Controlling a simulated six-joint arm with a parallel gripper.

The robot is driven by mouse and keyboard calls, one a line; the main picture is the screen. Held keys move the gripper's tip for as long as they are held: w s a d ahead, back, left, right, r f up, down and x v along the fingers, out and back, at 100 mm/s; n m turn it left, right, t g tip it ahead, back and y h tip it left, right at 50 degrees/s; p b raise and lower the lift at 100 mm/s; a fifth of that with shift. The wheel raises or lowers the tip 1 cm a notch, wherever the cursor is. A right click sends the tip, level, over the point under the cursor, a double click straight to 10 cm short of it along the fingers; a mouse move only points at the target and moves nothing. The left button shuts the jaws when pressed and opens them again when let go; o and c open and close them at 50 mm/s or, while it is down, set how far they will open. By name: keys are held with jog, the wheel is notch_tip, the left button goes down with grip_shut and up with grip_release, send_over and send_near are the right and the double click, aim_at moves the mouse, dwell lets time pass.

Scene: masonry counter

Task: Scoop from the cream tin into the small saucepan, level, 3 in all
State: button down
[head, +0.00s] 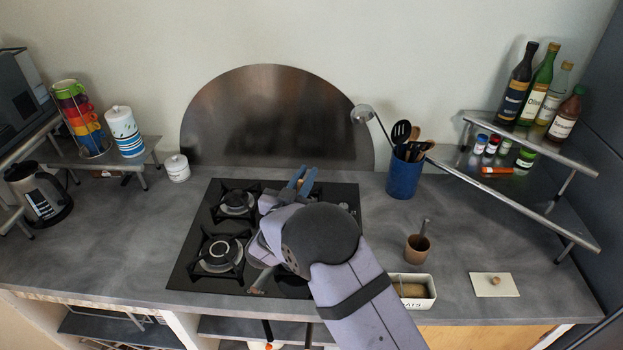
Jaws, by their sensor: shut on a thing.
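The cream tin (429,301), with a label of which "ATS" shows, stands open near the counter's front edge, right of my arm. Brownish contents show inside it. My gripper (301,180) is over the back right part of the hob, its blue fingers pointing away to the back wall. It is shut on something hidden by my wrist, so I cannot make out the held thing. The small saucepan is not clearly visible.
The black hob (190,272) has raised burner grates. A blue utensil crock (403,179) stands behind.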

jog(key=shift+d+f, duration=0.1)
jog(key=s+d+f+m+b, duration=0.2)
jog(key=d+f+m+b, duration=0.6)
jog(key=b, duration=1.6)
notch_tip(320, 180, down, 3)
jog(key=m, duration=0.6)
jog(key=shift+s+d+m, duration=0.2)
jog(key=shift+s+m, duration=0.05)
jog(key=shift+m, duration=0.05)
dwell(0.6)
jog(key=shift+d+f+m+b, duration=0.1)
jog(key=shift+f+m+b, duration=0.2)
jog(key=shift+b, duration=0.45)
jog(key=shift+r+b, duration=0.1)
jog(key=shift+b, duration=0.7)
jog(key=shift+r+b, duration=0.3)
jog(key=shift+r, duration=0.15)
